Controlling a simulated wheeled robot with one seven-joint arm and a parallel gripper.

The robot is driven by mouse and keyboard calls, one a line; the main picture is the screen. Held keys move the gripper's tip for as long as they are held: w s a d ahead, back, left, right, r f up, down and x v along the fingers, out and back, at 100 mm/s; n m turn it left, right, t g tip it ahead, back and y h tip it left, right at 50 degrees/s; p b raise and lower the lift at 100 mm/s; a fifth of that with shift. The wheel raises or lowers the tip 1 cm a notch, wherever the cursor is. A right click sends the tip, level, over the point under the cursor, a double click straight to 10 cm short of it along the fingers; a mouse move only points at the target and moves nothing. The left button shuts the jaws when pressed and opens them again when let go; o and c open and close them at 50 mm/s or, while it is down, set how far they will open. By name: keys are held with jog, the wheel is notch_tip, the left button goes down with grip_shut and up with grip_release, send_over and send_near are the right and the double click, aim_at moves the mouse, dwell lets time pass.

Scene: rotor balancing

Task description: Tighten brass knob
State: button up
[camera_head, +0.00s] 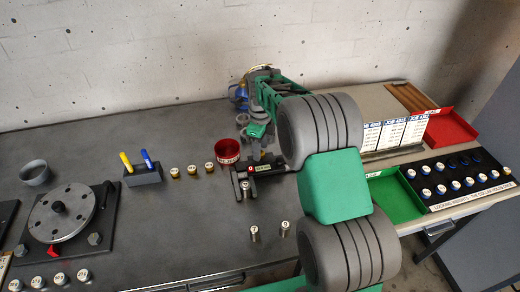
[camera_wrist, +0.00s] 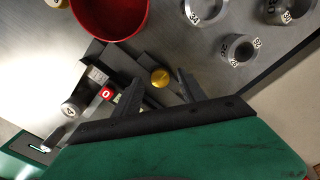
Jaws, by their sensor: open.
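The brass knob (camera_wrist: 160,77) is a small round gold cap in the wrist view, on a dark fixture (camera_wrist: 137,62). My gripper (camera_wrist: 157,84) is open. Its two dark fingers lie on either side of the knob in the picture; I see no contact and cannot tell the height gap. A red block marked 0 (camera_wrist: 106,94) and a silver cylinder (camera_wrist: 74,108) are left of the fingers. In the head view the fixture (camera_head: 266,170) sits right of the red bowl, with my gripper (camera_head: 258,150) at its far side. The knob is not clear there.
The red bowl (camera_head: 227,152) stands close to the fixture, with several brass-topped pieces (camera_head: 191,170) left of it. Two silver cylinders (camera_head: 254,234) (camera_head: 285,229) stand in front. Numbered metal rings (camera_wrist: 238,50) are close by. A green tray (camera_head: 394,196) is at right.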

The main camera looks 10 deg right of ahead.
notch_tip(320, 180, up, 7)
dwell(0.3)
jog(key=shift+s+r, duration=0.15)
jog(key=s+r+n+t, duration=0.1)
jog(key=s+r+n, duration=0.2)
jog(key=s+n, duration=0.35)
jog(key=s+r+n+t, duration=0.1)
jog(key=s+r+n, duration=0.2)
jog(key=s+n, duration=0.35)
jog(key=s+f+n+t, duration=0.1)
jog(key=s+f+n, duration=0.2)
jog(key=s+n, duration=0.9)
jog(key=shift+f, duration=0.4)
jog(key=shift+s+a, duration=0.1)
